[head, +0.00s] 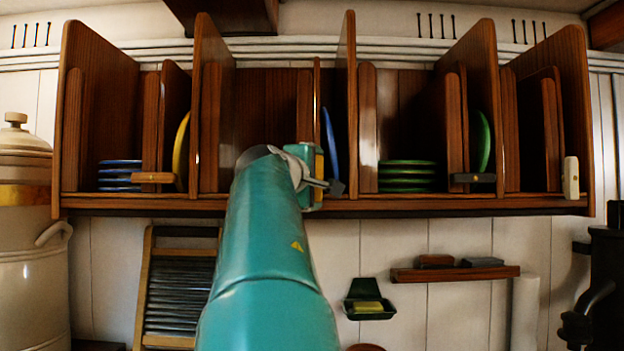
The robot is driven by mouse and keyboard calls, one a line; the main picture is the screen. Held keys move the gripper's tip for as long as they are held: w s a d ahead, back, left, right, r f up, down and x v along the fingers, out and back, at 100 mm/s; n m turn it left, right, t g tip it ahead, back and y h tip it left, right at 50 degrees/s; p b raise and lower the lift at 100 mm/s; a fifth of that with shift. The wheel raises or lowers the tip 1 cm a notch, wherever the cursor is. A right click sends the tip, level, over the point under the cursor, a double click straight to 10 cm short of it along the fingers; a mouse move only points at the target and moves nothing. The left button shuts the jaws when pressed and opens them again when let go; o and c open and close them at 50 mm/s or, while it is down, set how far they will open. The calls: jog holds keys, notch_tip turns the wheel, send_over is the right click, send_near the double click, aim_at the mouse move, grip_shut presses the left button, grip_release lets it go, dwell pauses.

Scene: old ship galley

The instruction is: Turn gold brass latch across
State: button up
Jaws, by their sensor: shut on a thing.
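A narrow gold strip (319,166), which looks like the brass latch, stands about upright at the front edge of the wooden plate rack (420,206). My gripper (322,183) is right at it, with grey finger parts across its lower half, and is shut on it. My teal arm and gripper hide the latch's left side and its pivot. A blue plate (329,140) stands on edge in the slot just behind.
Other latches sit along the rack front: a brown one (152,177) and a black one (473,178) lie across, a white one (571,178) stands upright. Upright dividers flank my gripper. Stacked blue plates (120,174) and green plates (407,176) lie inside.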

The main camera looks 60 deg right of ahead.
jog(key=m+t+y, duration=0.1)
jog(key=m, duration=0.2)
jog(key=m+t+y, duration=0.1)
jog(key=m+y, duration=0.1)
jog(key=m, duration=0.2)
jog(key=m+t+y, duration=0.1)
jog(key=m, duration=0.2)
jog(key=shift+s+d+r+m+y, duration=0.15)
jog(key=shift+s+r+m+y, duration=0.15)
jog(key=shift+m+y, duration=0.1)
jog(key=shift+m+t+y, duration=0.5)
jog(key=shift+m+t, duration=0.3)
jog(key=shift+m, duration=0.3)
jog(key=o, duration=0.7)
